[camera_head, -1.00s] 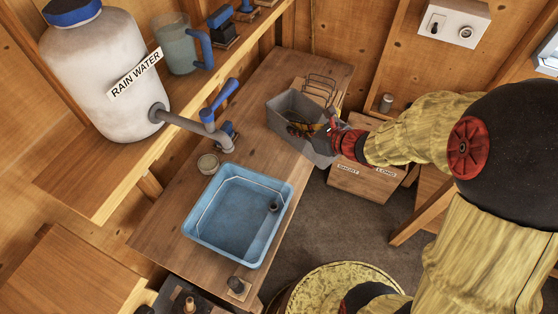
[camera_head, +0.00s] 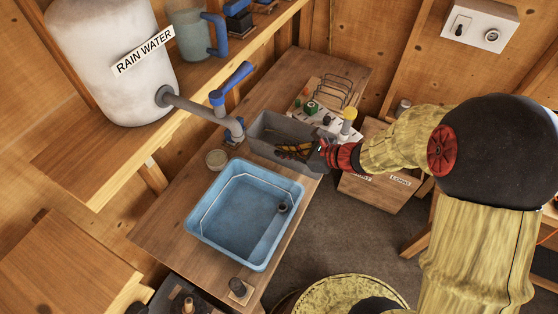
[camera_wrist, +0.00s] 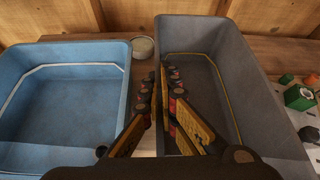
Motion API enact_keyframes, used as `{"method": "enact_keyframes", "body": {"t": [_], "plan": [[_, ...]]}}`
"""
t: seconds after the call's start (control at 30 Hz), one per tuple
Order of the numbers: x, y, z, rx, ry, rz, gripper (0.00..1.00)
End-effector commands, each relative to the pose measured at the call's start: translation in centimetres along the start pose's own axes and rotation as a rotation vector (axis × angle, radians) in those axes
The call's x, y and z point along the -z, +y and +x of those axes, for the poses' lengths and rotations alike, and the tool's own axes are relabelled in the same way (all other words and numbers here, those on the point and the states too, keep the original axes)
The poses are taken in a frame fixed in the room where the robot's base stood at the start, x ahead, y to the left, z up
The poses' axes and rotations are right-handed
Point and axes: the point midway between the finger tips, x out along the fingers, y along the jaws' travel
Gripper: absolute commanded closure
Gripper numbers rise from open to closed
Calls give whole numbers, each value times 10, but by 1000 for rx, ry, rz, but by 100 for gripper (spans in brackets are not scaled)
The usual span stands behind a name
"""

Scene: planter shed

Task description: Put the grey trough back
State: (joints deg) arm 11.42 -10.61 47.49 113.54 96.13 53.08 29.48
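The grey trough (camera_head: 262,127) is on or just over the wooden bench, beyond the blue basin and beside the water tap; I cannot tell whether it touches the bench. It also shows in the wrist view (camera_wrist: 242,45), close to the right of the basin, long side away from me. My gripper (camera_head: 296,151) reaches over the trough's right end in the head view. In the wrist view its yellow-and-black fingers (camera_wrist: 160,88) straddle the trough's wall and look closed on it. The finger contact at the wall is partly hidden.
The blue basin (camera_head: 193,214) stands on the bench (camera_head: 160,235). A grey pipe with a blue-handled tap (camera_head: 232,130) ends near the trough. A small round tin (camera_head: 216,159) lies between. Behind are a board with coloured parts (camera_head: 311,107) and a wire rack (camera_head: 333,90).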

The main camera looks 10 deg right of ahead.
Motion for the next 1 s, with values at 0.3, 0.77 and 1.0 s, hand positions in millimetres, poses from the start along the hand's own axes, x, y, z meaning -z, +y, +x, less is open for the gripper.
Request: {"method": "enact_keyframes", "body": {"t": [0.3,0.77,1.0], "plan": [[19,-15,35,1,-1,-2,100],[53,-18,61,1,-2,-1,100],[52,-18,60,2,-2,-1,100]]}}
